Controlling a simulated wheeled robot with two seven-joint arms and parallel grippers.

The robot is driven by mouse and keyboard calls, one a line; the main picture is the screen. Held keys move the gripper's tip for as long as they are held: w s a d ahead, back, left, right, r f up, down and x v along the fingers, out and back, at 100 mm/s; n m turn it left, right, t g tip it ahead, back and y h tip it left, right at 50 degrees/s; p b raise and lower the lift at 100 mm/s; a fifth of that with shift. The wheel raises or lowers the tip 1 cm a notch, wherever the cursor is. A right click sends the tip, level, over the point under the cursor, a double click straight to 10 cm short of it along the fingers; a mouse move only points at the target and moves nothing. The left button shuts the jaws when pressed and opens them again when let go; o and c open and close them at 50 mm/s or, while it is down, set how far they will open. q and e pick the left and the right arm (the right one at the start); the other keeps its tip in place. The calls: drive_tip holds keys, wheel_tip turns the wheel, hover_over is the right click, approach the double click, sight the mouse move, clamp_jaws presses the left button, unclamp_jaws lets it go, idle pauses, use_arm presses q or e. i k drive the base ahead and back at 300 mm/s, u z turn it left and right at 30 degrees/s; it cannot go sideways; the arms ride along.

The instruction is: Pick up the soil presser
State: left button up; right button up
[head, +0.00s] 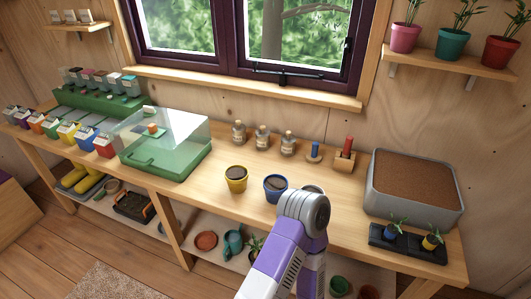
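Two handled tools stand at the back of the workbench in the head view. One has a blue upright handle on a round wooden base (314,152) and looks like the soil presser. The other has a red handle (348,145) and stands in or on a wooden block (343,161); I cannot tell its exact shape. One of my purple and white arms rises from the bottom and bends in front of the bench. Neither of my grippers shows in this view.
A yellow pot (236,179) and a blue pot (275,188), both soil-filled, stand in front of several corked bottles (262,138). A grey soil bin (414,188) and a black seedling tray (408,243) stand right. A clear-lidded green box (167,150) stands left.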

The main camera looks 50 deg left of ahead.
sight(314, 157)
drive_tip(key=u, duration=1.95)
